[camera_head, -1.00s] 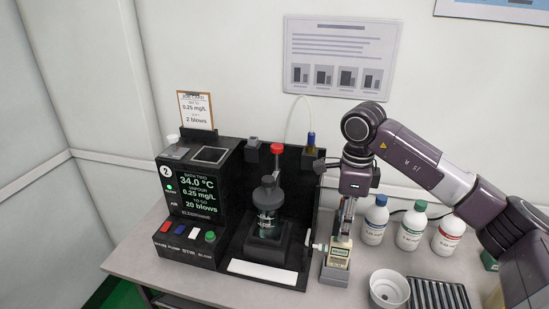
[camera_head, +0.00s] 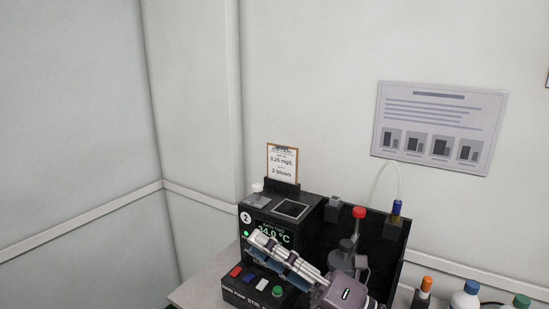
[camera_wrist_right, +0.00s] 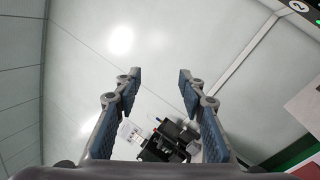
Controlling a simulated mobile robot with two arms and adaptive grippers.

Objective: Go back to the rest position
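My right gripper (camera_head: 259,240) reaches up and left in the head view, in front of the black test station (camera_head: 309,209), and covers part of its screen. In the right wrist view, the right gripper (camera_wrist_right: 158,76) has its two blue-padded fingers wide apart with nothing between them. An orange-topped item (camera_head: 425,287) shows at the bottom edge, right of the station; its lower part is cut off. My left gripper is not in view.
The station has coloured buttons (camera_head: 249,280), a red-capped part (camera_head: 359,212) and a clipped card (camera_head: 282,162). Bottles with blue (camera_head: 471,287) and green (camera_head: 521,301) caps stand at the lower right. Bare walls meet in a corner at left.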

